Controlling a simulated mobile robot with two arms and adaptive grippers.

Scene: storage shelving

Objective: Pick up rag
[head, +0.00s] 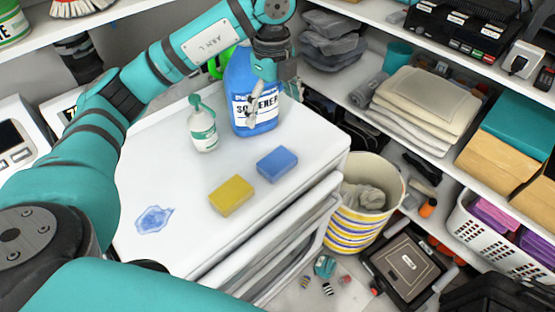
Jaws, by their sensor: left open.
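A crumpled grey-beige cloth (364,196), which looks like a rag, lies in a round bucket (352,228) with yellow and blue stripes, on the floor right of the white cabinet. Its lower part is hidden by the bucket. A rolled grey cloth (368,90) lies on the right shelf; I cannot tell which cloth is the rag. My left gripper (262,100) is open, pointing down in front of the blue softener bottle (240,78), up and left of the bucket. I cannot tell whether it touches the bottle. My right gripper is not in view.
On the white cabinet top (180,180) are a white spray bottle (203,130), a yellow sponge (231,195), a blue sponge (277,164) and a flat blue patch (153,219). Folded towels (425,100) lie on the right shelf. A white basket (490,236) stands at the right.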

